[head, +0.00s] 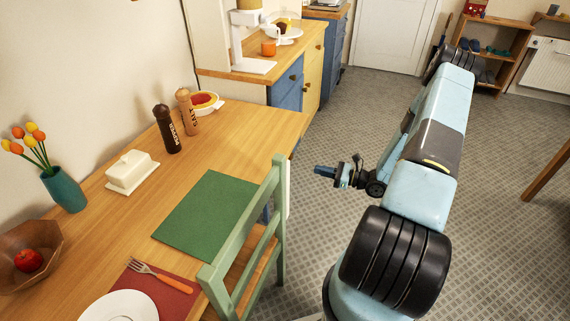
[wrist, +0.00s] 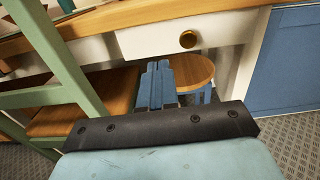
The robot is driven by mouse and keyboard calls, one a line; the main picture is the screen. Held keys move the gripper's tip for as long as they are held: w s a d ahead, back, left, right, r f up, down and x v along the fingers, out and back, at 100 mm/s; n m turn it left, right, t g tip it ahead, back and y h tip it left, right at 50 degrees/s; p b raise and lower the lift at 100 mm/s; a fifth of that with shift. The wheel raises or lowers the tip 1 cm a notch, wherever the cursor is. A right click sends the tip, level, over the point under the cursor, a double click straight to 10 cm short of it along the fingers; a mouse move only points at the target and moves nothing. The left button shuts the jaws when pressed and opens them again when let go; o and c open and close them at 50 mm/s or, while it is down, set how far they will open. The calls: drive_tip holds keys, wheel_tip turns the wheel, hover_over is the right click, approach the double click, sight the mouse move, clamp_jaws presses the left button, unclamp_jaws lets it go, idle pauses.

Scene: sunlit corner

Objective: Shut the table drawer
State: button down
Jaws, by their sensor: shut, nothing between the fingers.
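The table drawer's white front (wrist: 150,42) with a round brass knob (wrist: 188,40) is under the tabletop edge in the wrist view. Its left edge looks stepped forward of the white apron beside it, so it seems partly open; how far I cannot tell. In the head view a narrow white strip (head: 288,190) behind the chair post looks like part of it. My gripper (head: 318,169) is shut and empty, to the right of the table and apart from it. In the wrist view its blue fingers (wrist: 158,68) point toward the drawer, below and left of the knob.
A green chair (head: 272,190) stands close at the table's front, left of my gripper. A round wooden stool (wrist: 197,72) is under the table. A blue cabinet (wrist: 292,65) stands to the right. The wooden table (head: 235,133) holds a green mat and dishes. Tiled floor is clear behind my arm.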

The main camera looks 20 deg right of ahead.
drive_tip(key=x, duration=1.4)
drive_tip(key=shift+f, duration=0.3)
drive_tip(key=shift+w+d, duration=0.1)
drive_tip(key=shift+d, duration=0.05)
drive_tip(key=x, duration=0.4)
drive_tip(key=shift+w+a+r, duration=0.15)
drive_tip(key=shift+w+a, duration=0.05)
drive_tip(key=shift+a, duration=0.2)
drive_tip(key=shift+s+d, duration=0.25)
drive_tip(key=shift+d, duration=0.1)
drive_tip(key=v, duration=1.4)
